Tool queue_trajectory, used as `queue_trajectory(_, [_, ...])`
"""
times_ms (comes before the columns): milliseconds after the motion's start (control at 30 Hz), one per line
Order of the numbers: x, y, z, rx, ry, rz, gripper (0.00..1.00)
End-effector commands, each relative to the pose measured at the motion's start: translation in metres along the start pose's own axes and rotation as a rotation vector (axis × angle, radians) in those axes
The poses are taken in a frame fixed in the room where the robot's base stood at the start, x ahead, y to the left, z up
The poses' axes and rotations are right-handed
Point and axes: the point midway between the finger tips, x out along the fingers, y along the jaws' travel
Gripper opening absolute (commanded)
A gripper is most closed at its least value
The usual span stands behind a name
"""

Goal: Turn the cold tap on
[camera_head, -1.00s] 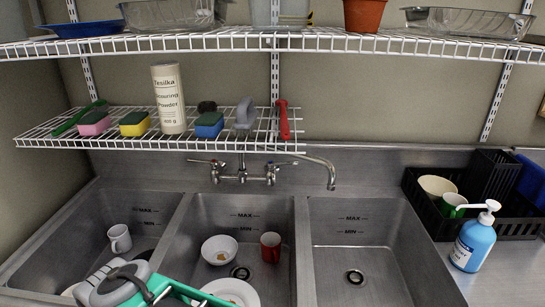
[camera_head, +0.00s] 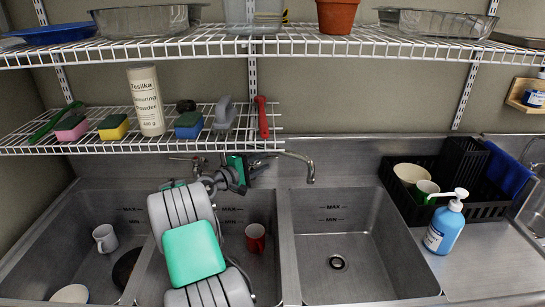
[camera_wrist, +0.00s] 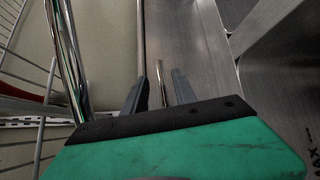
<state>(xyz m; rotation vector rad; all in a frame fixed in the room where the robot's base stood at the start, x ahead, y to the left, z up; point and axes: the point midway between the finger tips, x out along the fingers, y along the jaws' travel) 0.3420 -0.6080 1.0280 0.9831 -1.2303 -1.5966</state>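The wall-mounted chrome tap stands behind the middle sink, with its curved spout (camera_head: 310,170) reaching right over the divider towards the right sink. Its left lever (camera_head: 180,158) shows to the left of my arm. My gripper (camera_head: 260,164) is at the right end of the tap body and hides the right lever there. In the wrist view my gripper (camera_wrist: 160,95) has its two dark fingers apart, with a thin metal bar (camera_wrist: 161,80) showing between them. I cannot tell whether the fingers touch it. No water shows from the spout. Hot and cold markings are not readable.
A wire shelf (camera_head: 100,148) with sponges and scouring powder (camera_head: 146,100) hangs just above the tap. A white mug (camera_head: 104,237) and a red mug (camera_head: 255,238) are in the sinks. The right sink (camera_head: 338,235) is empty. A blue soap bottle (camera_head: 445,230) stands right.

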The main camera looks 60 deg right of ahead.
Motion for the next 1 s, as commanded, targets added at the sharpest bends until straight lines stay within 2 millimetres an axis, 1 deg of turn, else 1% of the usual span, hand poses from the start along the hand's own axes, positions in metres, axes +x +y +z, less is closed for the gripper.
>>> queue_trajectory(33, [0.011,0.001,0.002,0.001,-0.003,-0.001,0.33])
queue_trajectory(100, [0.025,0.001,0.002,0.001,-0.003,-0.002,0.33])
queue_trajectory(233, [0.046,0.001,0.001,0.003,-0.001,-0.003,0.33])
queue_trajectory(367, [0.054,0.0,0.0,0.002,0.001,-0.002,0.33])
queue_trajectory(567, [0.055,0.0,-0.001,0.003,0.003,-0.003,0.33])
queue_trajectory(667, [0.055,0.0,-0.001,0.004,0.003,-0.003,0.26])
queue_trajectory(900, [0.055,0.0,-0.001,0.004,0.003,-0.003,0.07])
queue_trajectory(1000, [0.054,0.0,-0.001,0.004,0.003,-0.003,0.0])
